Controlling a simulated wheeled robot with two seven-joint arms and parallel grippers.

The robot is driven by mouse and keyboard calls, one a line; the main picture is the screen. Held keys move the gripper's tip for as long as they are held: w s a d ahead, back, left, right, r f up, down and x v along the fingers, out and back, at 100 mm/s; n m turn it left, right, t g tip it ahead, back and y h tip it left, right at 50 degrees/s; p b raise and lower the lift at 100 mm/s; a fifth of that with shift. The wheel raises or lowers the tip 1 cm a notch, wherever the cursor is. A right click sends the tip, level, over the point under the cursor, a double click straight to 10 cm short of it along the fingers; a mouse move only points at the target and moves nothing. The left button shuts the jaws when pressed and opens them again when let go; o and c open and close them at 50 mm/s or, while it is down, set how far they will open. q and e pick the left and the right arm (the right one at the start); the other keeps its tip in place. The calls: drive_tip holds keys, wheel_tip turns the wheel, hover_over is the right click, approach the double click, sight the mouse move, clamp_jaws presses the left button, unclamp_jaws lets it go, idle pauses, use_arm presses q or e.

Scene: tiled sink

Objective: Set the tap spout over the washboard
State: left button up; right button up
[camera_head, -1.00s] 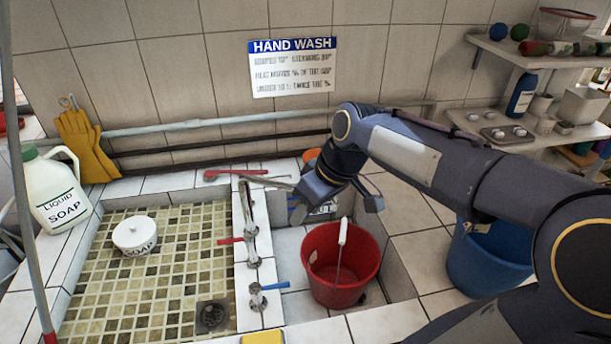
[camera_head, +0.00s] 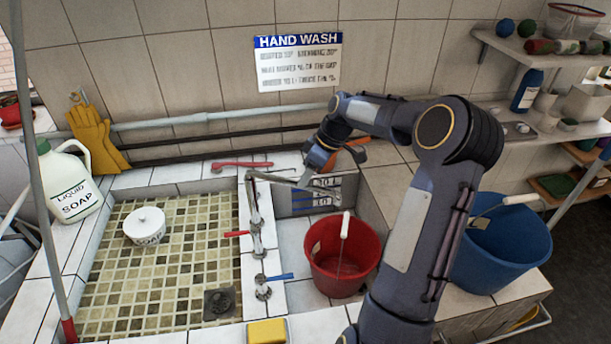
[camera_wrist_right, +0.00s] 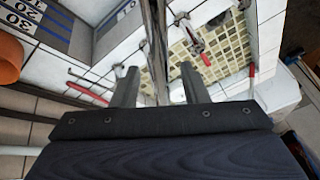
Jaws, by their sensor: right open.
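The metal tap spout (camera_head: 275,179) extends right from the top of its upright pipe (camera_head: 254,205), towards the basin with the red bucket. Its tap has a red lever (camera_head: 237,234) and a blue lever (camera_head: 279,277). My right gripper (camera_head: 304,180) is at the spout's right end. In the right wrist view the spout (camera_wrist_right: 156,45) runs between the open fingers of my right gripper (camera_wrist_right: 157,85), with gaps seen on both sides. I cannot make out a clear washboard; a striped panel with numbers (camera_head: 322,194) stands in the right basin, partly hidden. My left gripper is out of view.
The left basin (camera_head: 180,240) has a mosaic floor with a white soap pot (camera_head: 146,226) and a drain. A red bucket (camera_head: 340,265) stands in the right basin, a blue bucket (camera_head: 500,245) farther right. A soap jug (camera_head: 72,185) and a grey pole (camera_head: 40,170) are at left.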

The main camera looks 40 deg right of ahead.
drive_tip(key=shift+x, duration=0.8)
clamp_jaws()
